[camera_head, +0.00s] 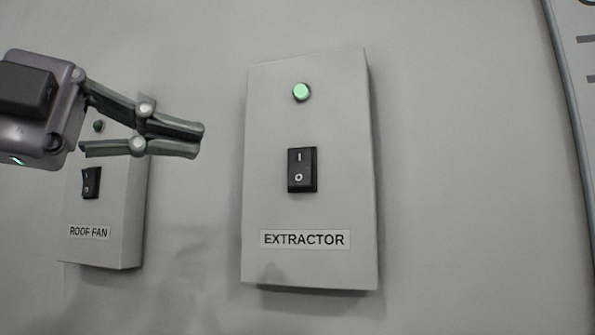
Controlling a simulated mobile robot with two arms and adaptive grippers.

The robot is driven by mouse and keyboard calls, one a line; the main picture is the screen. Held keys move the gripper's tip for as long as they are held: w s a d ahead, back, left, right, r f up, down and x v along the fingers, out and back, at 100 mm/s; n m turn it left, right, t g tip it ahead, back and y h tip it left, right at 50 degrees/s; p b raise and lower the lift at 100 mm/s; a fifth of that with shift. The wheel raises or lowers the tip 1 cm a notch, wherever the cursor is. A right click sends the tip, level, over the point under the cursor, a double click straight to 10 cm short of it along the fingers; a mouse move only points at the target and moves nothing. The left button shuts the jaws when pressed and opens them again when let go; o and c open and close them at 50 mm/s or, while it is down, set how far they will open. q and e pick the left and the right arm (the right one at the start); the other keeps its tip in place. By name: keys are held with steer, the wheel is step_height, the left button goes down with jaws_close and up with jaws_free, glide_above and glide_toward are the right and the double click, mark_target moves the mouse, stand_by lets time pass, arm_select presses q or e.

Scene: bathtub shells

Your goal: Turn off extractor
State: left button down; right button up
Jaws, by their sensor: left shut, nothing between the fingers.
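The extractor box (343,165) is a pale grey panel on the wall, labelled EXTRACTOR (305,239). Its black rocker switch (302,170) has an I mark at the top and an O mark at the bottom. The round lamp (301,92) above the switch is lit green. My left gripper (203,140) comes in from the left with its fingers together and empty. Its tips point right, to the left of the extractor box and apart from the switch in the picture. My right gripper is not in view.
A second box labelled ROOF FAN (89,232) is on the wall at the left, with its own black rocker switch (91,183) and a dark green lamp (98,126). My left gripper partly covers it. A pale panel edge (575,100) stands at the far right. The wall between is bare.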

mark_target(300, 168)
arm_select(q)
steer(key=shift+a, duration=0.15)
steer(key=w+p+x, duration=0.1)
steer(key=p+x, duration=0.1)
steer(key=x, duration=0.2)
steer(key=a+p+x, duration=0.1)
steer(key=p+x, duration=0.1)
steer(key=x, duration=0.2)
steer(key=w+p+x, duration=0.1)
steer(key=p+x, duration=0.1)
steer(key=x, duration=0.2)
steer(key=shift+w+d+f+p, duration=0.15)
steer(key=shift+w+d+p, duration=0.05)
steer(key=shift+w+p, duration=0.2)
